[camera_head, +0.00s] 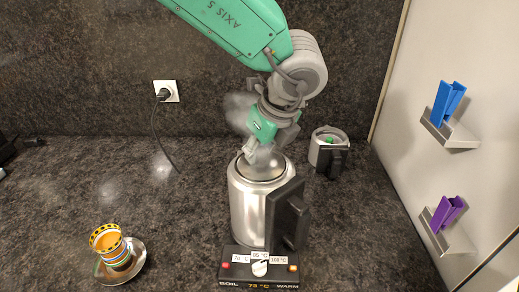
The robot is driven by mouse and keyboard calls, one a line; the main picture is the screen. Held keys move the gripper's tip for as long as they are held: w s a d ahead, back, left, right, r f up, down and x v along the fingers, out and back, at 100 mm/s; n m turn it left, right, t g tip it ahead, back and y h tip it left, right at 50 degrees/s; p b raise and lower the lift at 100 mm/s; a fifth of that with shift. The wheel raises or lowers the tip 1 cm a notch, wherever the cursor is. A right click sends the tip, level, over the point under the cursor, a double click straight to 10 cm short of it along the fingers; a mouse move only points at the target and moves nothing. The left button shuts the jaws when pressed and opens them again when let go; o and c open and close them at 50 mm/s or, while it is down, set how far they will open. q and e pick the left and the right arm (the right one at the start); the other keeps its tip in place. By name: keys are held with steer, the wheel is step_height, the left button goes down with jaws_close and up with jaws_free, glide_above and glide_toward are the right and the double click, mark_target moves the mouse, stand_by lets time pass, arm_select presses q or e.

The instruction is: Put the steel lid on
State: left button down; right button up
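A steel kettle (247,205) with a black handle (288,218) stands upright on a dark base (236,270) near the front middle. Its round top (262,172) is partly covered by my gripper, and I cannot tell whether this is an open mouth or a lid. My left gripper (254,152), on the green and grey arm from the upper left, points down just over this top. Its fingertips are small and blurred, so I cannot tell whether they are open, or hold anything. A pale haze (240,108) hangs beside the wrist. My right gripper is not in view.
A smaller steel jug (316,155) with a black handle stands behind right, something green at its top. A striped cup (107,243) sits on a steel saucer (134,262) at front left. Wall shelves (452,134) hold blue and purple objects at right. The left-middle counter is clear.

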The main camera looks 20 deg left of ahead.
arm_select(q)
steer(key=shift+f, duration=0.1)
steer(key=c, duration=1.3)
jaws_free()
steer(key=v, duration=1.2)
